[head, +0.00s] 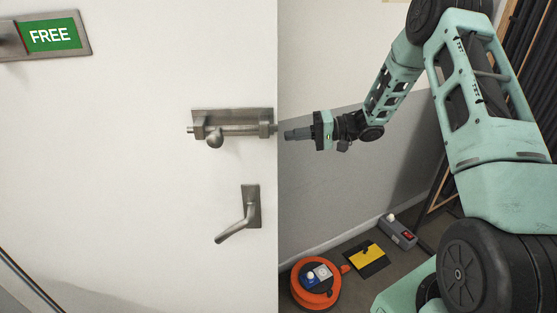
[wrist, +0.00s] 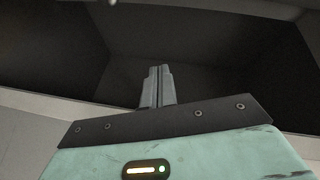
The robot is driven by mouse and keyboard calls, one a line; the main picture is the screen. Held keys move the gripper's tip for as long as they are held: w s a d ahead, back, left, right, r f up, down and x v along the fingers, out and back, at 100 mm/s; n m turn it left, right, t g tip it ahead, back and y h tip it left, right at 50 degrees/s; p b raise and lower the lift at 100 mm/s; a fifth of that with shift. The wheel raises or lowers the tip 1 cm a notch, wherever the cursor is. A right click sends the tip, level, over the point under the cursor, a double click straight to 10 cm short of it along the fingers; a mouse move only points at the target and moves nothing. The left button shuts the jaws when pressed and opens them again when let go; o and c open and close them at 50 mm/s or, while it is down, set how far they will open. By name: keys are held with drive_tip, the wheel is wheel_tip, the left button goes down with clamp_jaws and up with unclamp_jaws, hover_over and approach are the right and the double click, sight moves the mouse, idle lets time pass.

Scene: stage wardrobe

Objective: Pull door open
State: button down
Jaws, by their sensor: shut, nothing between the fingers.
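A white door (head: 130,190) fills the left half of the head view, and its right edge is upright. A metal slide bolt (head: 232,125) with a round knob sits near that edge. Below it is a lever handle (head: 238,222), its grip slanting down to the left. My gripper (head: 287,135) is shut and empty, pointing left, just right of the door edge at bolt height. I cannot tell whether its tips touch the door. In the wrist view the closed fingers (wrist: 157,88) point at dark surfaces; no handle shows there.
A metal plate with a green FREE sign (head: 50,36) is on the door's upper left. On the floor right of the door are an orange cable reel (head: 300,292), a black-and-yellow pad (head: 366,256) and a grey box with a red switch (head: 398,232). A grey-white wall (head: 335,180) stands behind.

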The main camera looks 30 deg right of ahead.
drive_tip(key=s+d+f+g+y, duration=0.1)
drive_tip(key=s+d+g+y, duration=0.2)
drive_tip(key=s, duration=0.2)
drive_tip(key=s+a+p, duration=0.2)
drive_tip(key=a+p, duration=0.4)
drive_tip(key=a, duration=0.6)
drive_tip(key=shift+f+g+p, duration=0.2)
drive_tip(key=shift+g+p, duration=0.1)
